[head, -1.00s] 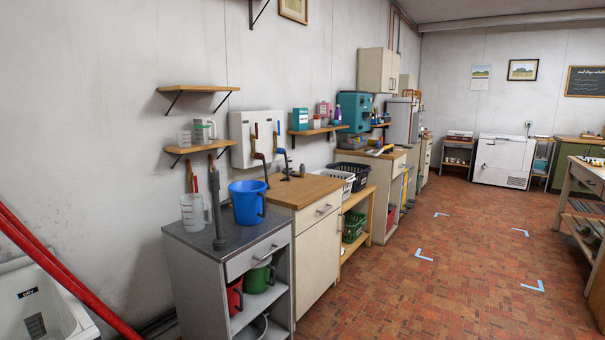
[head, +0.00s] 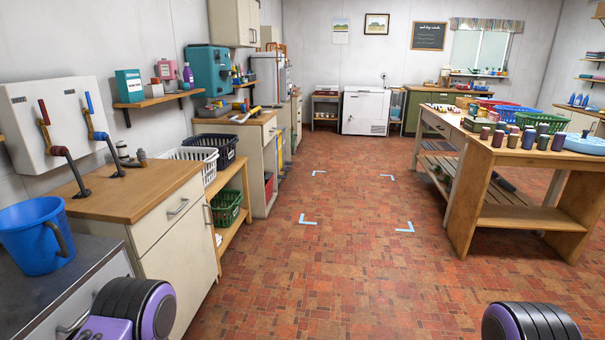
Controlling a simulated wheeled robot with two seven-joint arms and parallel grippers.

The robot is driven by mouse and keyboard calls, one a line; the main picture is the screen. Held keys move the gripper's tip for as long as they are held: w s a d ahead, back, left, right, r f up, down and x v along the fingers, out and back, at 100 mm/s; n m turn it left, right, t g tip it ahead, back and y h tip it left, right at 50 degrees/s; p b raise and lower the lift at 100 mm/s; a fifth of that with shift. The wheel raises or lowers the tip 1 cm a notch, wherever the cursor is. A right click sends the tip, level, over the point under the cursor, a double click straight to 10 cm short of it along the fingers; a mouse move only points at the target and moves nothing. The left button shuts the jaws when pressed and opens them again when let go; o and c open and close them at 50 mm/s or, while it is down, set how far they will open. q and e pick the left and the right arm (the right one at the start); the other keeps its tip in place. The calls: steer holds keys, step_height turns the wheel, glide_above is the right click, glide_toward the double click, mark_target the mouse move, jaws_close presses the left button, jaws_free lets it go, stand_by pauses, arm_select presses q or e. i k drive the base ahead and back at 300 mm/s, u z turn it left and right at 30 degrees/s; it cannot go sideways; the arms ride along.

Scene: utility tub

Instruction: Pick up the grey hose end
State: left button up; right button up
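I cannot make out a clear grey hose end. A small grey pipe-like fitting (head: 141,158) stands on the wooden worktop at the left, beside another grey piece (head: 123,150); I cannot tell whether either is the hose end. Two bent dark spouts come down to this worktop from a white wall box (head: 55,122), one with a red handle and one with a blue handle. Neither gripper is in view. Only rounded purple and black parts of my arms show at the bottom edge.
A blue bucket (head: 38,236) stands on the dark counter (head: 90,262) at the left edge. The wooden worktop (head: 150,188) adjoins it. A wooden table (head: 540,157) with jars stands at the right. The brick-patterned floor (head: 340,265) between is clear.

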mark_target(141, 157)
steer(key=z, duration=0.1)
steer(key=i, duration=1.7)
steer(key=u, duration=1)
steer(key=i, duration=1.2)
steer(key=u, duration=0.8)
